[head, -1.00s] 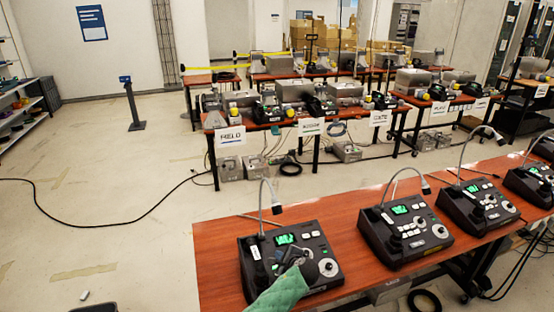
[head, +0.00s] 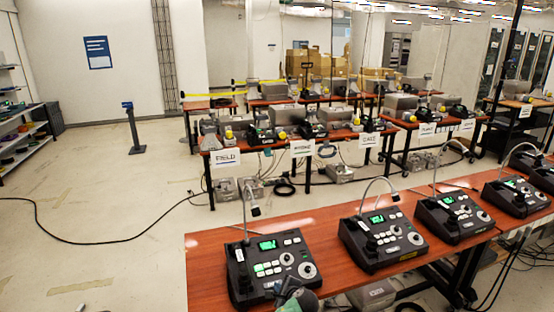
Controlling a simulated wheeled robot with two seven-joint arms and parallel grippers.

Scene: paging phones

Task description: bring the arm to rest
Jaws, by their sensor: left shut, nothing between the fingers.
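My left gripper (head: 291,289) shows at the bottom edge, in front of the lower part of the nearest paging phone (head: 242,278). It is dark, small and shut, with nothing visible in it. Part of the green sleeve of my left arm shows beside it; the rest is cut off by the frame. The nearest phone is a black console with a green-lit screen, pale and green keys, a round white dial and a gooseneck microphone. I cannot tell whether the gripper touches the console. My right gripper is not in view.
Several similar consoles, such as the second one (head: 383,238), stand along the red-brown table (head: 205,262). Back tables hold more equipment, with signs such as FIELD (head: 225,163). A black cable (head: 75,242) lies on the open floor at left. A shelf (head: 20,135) stands far left.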

